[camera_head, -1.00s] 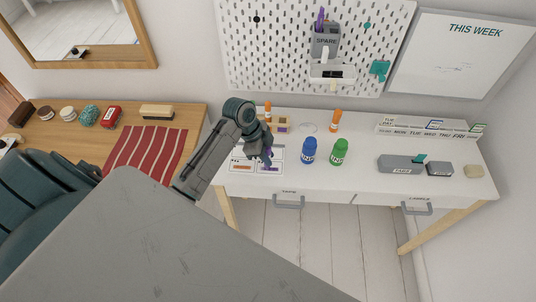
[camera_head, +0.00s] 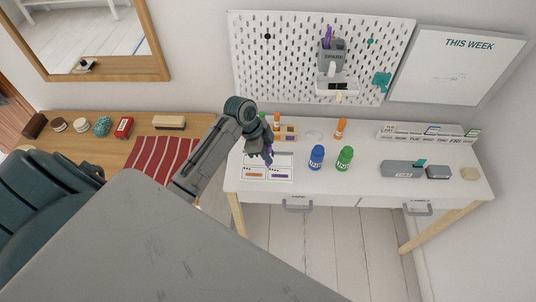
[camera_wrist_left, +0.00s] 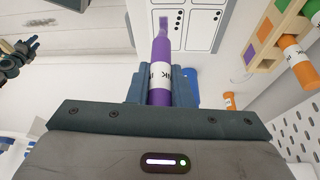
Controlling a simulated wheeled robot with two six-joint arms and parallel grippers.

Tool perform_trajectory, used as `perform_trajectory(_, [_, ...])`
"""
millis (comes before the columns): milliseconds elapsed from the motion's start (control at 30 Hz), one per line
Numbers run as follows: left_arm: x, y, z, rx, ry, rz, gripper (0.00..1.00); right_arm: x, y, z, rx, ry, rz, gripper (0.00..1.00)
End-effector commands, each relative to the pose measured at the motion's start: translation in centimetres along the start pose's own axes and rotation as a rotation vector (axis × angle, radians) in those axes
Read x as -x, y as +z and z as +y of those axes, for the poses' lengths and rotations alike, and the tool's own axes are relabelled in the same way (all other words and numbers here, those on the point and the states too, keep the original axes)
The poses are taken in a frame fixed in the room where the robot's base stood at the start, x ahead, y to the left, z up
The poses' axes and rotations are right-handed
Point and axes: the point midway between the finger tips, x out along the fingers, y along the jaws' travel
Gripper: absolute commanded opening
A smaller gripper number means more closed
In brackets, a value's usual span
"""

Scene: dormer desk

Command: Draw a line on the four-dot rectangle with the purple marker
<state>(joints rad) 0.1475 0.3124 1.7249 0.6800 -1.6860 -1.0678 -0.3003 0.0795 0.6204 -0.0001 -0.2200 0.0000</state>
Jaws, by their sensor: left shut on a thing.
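My left gripper (camera_head: 266,157) is shut on the purple marker (camera_wrist_left: 160,70), which points away from the jaws, tip foremost. In the head view the gripper is low over the white sheet (camera_head: 252,178), covering part of it. The sheet has printed boxes; the near ones show dots, one with an orange bar and one with a purple bar. In the wrist view the marker tip overlaps the sheet (camera_wrist_left: 201,20); I cannot tell whether it touches.
A grey box (camera_head: 402,169) is farther right. The desk's front middle is clear. A pegboard (camera_head: 290,60) is behind.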

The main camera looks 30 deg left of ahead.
Motion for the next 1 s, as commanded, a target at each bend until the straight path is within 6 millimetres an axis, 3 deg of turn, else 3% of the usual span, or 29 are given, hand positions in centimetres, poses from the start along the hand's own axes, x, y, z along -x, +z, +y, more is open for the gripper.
perform_trajectory(300, [2.5, -0.9, -0.7, 0.012, -0.005, 0.0, 0.0, 2.4, -0.2, 0.2, 0.0, 0.0, -0.001, 0.36])
perform_trajectory(1000, [2.2, -0.7, -1.4, 0.051, -0.022, 0.0, 0.0, 1.9, -0.2, 0.2, 0.0, 0.0, -0.001, 0.36])
